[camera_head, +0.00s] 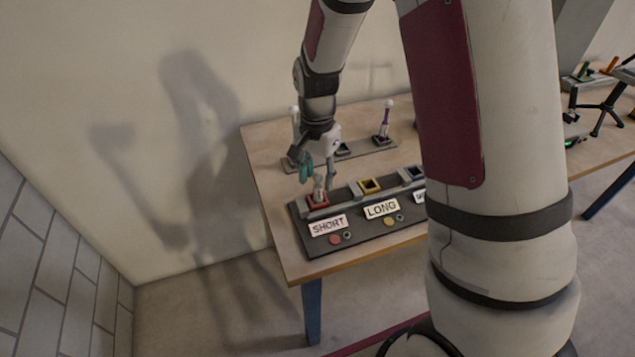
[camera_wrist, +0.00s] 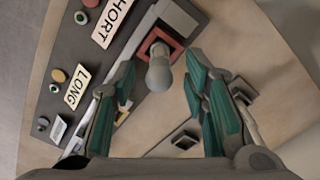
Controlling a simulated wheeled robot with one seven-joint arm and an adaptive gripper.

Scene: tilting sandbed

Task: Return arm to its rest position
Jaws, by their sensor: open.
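My gripper (camera_head: 317,178) hangs pointing down over the left end of the table, above the red square socket (camera_head: 318,201) behind the SHORT label. In the wrist view my gripper (camera_wrist: 160,92) is open, with its green-padded fingers spread on either side of a pale grey round-headed peg (camera_wrist: 158,73). The peg stands in the red socket (camera_wrist: 160,45) and also shows below my fingers in the head view (camera_head: 319,184). No finger visibly touches the peg in the wrist view.
A dark panel (camera_head: 300,240) carries SHORT (camera_head: 328,225) and LONG (camera_head: 381,208) labels, with a yellow socket (camera_head: 368,186) and a blue socket (camera_head: 412,173). Behind it a rack holds a purple peg (camera_head: 384,128). A wall is close behind the table. My arm hides the right part of the panel.

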